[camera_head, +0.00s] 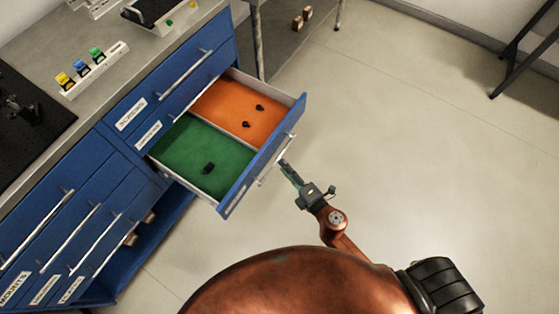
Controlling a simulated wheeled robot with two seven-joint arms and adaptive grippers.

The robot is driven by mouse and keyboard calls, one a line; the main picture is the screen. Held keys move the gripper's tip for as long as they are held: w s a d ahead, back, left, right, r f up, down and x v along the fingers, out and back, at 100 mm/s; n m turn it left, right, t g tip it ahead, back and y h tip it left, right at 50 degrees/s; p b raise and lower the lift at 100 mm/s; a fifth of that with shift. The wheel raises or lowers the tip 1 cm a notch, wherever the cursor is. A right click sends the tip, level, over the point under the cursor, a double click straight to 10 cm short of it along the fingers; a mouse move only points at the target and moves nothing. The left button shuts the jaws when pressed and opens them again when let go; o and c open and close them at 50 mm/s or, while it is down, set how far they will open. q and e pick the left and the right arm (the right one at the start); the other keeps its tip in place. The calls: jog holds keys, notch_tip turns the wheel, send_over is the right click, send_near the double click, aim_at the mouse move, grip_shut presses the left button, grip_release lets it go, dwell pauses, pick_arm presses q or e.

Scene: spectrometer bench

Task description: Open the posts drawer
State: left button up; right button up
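A blue drawer (262,160) stands pulled out from the bench cabinet, open to view from above. Its inside is split into a green section (190,150) with one black part and an orange section (225,108) with two small black parts. The label on its front is too small to read, so I cannot tell if it says posts. My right gripper (285,166) is at the bar handle (270,163) on the drawer's front. Its fingertips look close together; whether they grip the bar is unclear. My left gripper is out of view.
Other blue drawers with bar handles, such as the one with a handle (186,72), are closed. On the bench top (120,85) stand a white rack (92,70) with coloured pieces and a black board (25,130). The floor (430,150) at right is clear.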

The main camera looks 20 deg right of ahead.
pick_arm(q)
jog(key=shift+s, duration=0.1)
pick_arm(e)
jog(key=v, duration=0.6)
jog(key=shift+s, duration=0.25)
